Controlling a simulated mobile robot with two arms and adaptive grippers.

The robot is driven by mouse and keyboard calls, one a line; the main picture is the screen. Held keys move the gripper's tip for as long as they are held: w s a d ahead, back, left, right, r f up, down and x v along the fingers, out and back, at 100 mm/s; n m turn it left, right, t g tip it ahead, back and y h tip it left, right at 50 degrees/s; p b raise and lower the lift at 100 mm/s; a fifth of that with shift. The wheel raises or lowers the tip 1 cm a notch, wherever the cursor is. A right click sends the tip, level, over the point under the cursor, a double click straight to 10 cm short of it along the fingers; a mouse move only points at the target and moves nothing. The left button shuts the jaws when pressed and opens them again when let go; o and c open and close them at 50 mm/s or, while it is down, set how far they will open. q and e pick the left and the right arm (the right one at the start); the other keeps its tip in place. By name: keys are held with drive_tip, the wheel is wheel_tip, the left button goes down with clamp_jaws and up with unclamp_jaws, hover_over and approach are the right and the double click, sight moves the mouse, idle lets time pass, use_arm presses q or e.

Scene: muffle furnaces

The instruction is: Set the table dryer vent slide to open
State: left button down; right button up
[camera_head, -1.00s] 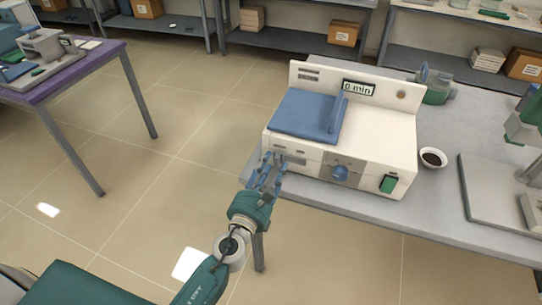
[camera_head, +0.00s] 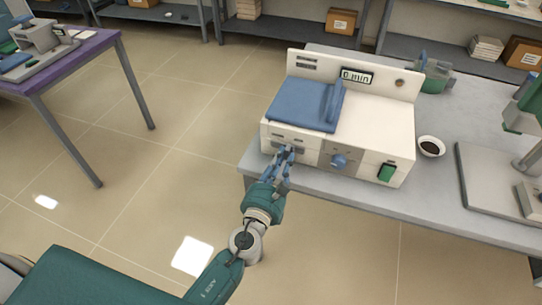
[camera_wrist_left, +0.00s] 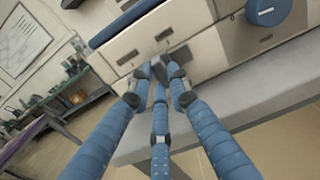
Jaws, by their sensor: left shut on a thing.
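The table dryer (camera_head: 305,146) is a cream box with a blue lid (camera_head: 305,105), a display reading "0 min", a blue knob (camera_head: 339,160) and a green switch (camera_head: 387,172). It stands at the near left of the grey table. My left gripper (camera_head: 285,155) is at the left part of its front face, below two small dark slots. In the left wrist view its blue fingers (camera_wrist_left: 158,78) are closed together on a small dark piece at the front panel, which I take for the vent slide; the fingers mostly hide it. My right gripper is not in view.
The grey table (camera_head: 430,206) also bears a small bowl (camera_head: 431,146) of dark matter, a green-grey device (camera_head: 433,76) behind and a stand with a grey base at right. A purple table (camera_head: 75,60) stands at left. Floor between is clear.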

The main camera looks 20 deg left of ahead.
sight(298, 150)
use_arm(q)
drive_tip(key=d, duration=0.2)
drive_tip(key=shift+d, duration=0.4)
drive_tip(key=c, duration=1.6)
unclamp_jaws()
drive_tip(key=shift+d, duration=0.1)
drive_tip(key=s, duration=1.2)
drive_tip(key=shift+a, duration=0.25)
